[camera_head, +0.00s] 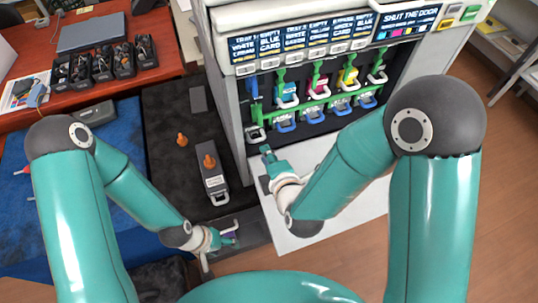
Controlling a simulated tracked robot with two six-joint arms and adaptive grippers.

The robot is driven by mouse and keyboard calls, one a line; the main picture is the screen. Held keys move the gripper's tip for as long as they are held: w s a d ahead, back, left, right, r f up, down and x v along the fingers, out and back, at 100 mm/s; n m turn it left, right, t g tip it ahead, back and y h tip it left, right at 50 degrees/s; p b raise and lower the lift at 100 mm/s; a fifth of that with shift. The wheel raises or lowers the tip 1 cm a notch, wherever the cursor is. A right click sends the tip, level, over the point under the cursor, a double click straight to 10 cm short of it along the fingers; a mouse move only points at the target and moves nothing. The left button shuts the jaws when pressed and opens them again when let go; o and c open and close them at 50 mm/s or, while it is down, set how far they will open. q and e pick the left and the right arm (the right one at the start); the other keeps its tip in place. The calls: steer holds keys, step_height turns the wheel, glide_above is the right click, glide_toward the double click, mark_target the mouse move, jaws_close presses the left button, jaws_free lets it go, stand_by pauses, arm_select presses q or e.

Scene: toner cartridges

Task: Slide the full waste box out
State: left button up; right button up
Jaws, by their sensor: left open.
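The open printer (243,105) shows a row of coloured cartridges with white handles and blue latches below. At the left end of its bay, low down, is a part with a white handle (256,134), which may be the waste box. A grey box (212,165) with an orange knob, a label and a white handle lies on the dark mat. I cannot tell which is the full waste box. My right gripper (266,166) is just below the low white handle, with no clear contact; its jaws are unclear. My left gripper (230,238) is open, low near the mat's front edge.
The dark mat (165,115) has a second orange knob (182,139) on it. The white open door (335,210) spreads below the bay, under my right arm. Black bins (105,65) and a laptop (90,32) stand on the red desk at the left.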

mark_target(258, 141)
steer(key=b+x, duration=0.2)
steer(key=x, duration=0.7)
steer(key=shift+f+b, duration=0.1)
steer(key=shift+b, duration=0.25)
jaws_close()
steer(key=shift+s+f, duration=0.1)
